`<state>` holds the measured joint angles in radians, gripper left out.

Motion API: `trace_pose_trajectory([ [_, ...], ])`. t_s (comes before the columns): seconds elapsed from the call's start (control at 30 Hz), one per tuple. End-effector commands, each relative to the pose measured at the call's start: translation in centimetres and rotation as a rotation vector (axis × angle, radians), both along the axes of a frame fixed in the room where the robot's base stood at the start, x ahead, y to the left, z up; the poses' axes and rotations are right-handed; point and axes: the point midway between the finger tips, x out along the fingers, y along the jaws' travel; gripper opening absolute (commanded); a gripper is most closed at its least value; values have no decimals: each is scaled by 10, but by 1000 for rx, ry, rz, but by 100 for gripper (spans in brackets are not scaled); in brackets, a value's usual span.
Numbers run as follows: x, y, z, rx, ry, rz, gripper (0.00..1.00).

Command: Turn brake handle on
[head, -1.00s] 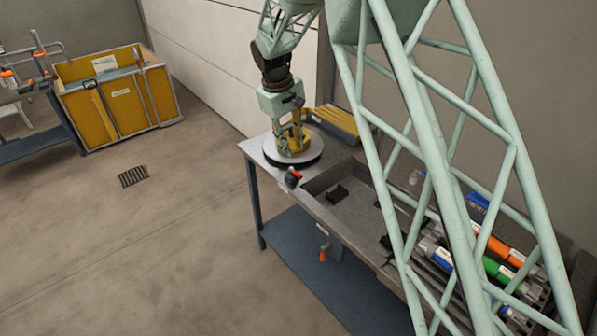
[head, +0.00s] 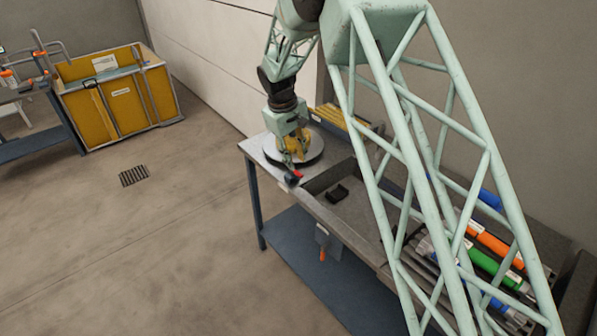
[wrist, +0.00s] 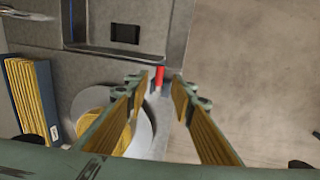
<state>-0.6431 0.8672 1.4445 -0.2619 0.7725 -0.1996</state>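A small red-tipped handle (head: 294,177), which I take to be the brake handle, sits at the bench's front edge beside the round turntable (head: 316,157). In the wrist view the red handle (wrist: 159,76) shows upright in the gap between my fingertips, beyond them. My gripper (head: 291,163) hangs just above the handle. In the wrist view my gripper (wrist: 158,88) is open, with its yellow-padded fingers apart and nothing held. I cannot tell whether a finger touches the handle. The turntable (wrist: 146,128) is partly hidden by the left finger.
A yellow-filled bin (head: 345,120) stands behind the turntable. An orange-ended handle (head: 322,254) hangs below the bench.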

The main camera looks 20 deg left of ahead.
Motion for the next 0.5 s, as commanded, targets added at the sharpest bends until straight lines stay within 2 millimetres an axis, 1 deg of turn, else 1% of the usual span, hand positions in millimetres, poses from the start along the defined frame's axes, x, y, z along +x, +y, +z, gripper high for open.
trace_pose_trajectory([
  [0.03, 1, -1, -8, -2, 2, -1, 23],
  [0.1, 2, -2, -17, -1, 2, 0, 23],
  [0.3, 6, -5, -42, -2, 2, -1, 23],
  [0.5, 10, -7, -58, -1, 0, -1, 23],
])
